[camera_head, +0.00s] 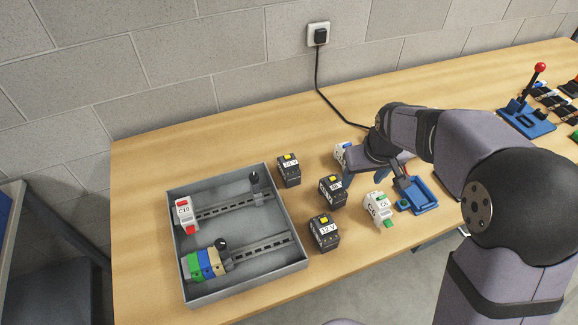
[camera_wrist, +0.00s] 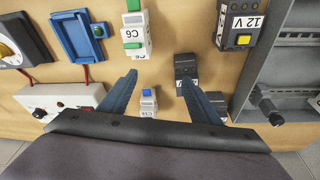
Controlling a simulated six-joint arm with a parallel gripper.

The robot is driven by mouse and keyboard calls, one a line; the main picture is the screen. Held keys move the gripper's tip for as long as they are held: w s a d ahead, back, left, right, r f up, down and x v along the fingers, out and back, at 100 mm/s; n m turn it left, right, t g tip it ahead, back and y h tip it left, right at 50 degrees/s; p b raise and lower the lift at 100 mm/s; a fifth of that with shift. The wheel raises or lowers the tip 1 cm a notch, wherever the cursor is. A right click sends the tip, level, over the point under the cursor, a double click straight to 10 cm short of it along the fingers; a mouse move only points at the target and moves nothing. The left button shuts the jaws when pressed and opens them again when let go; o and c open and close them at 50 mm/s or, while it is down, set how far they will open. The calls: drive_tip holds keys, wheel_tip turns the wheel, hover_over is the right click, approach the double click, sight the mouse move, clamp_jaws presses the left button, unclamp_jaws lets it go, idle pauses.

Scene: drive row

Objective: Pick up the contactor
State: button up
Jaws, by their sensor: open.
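Three black blocks with yellow tops stand on the table. One is marked 12 V (camera_head: 325,232), one is a middle block (camera_head: 332,190), and one is a far block (camera_head: 289,169) by the tray's corner. I cannot tell which is the contactor, as two labels are too small to read surely. My gripper (camera_head: 366,180) is open and empty, above the table right of the middle block. In the wrist view, the 12 V block is at top right (camera_wrist: 238,28); a dark block (camera_wrist: 186,66) lies by the right fingertip. Another (camera_wrist: 217,100) is partly hidden behind the right finger.
White breakers stand nearby: a green-tabbed C6 (camera_head: 378,208) and a blue-tabbed one (camera_head: 341,152) partly hidden by my arm. A blue fixture (camera_head: 421,194) lies to the right. A grey tray (camera_head: 174,248) with rails holds other modules at left. The table's front left is clear.

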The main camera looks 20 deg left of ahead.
sight(287, 164)
drive_tip(key=a+n, duration=0.1)
drive_tip(key=a, duration=0.5)
drive_tip(key=w+a+f+n+y+b, duration=0.1)
drive_tip(key=a, duration=0.6)
drive_tip(key=a+f+n+y, duration=0.1)
drive_tip(key=a, duration=0.6)
drive_tip(key=shift+w+a+f+t, duration=0.1)
drive_tip(key=shift+w+a+t, duration=0.05)
drive_tip(key=shift+w+t, duration=0.2)
drive_tip(key=shift+s+f+b, duration=0.2)
drive_tip(key=shift+b, duration=0.1)
drive_tip(key=shift+p+x, duration=1.7)
drive_tip(key=shift+x, duration=1.95)
drive_tip(key=shift+w+r, duration=0.1)
drive_tip(key=c, duration=1.4)
drive_tip(key=shift+r, duration=0.1)
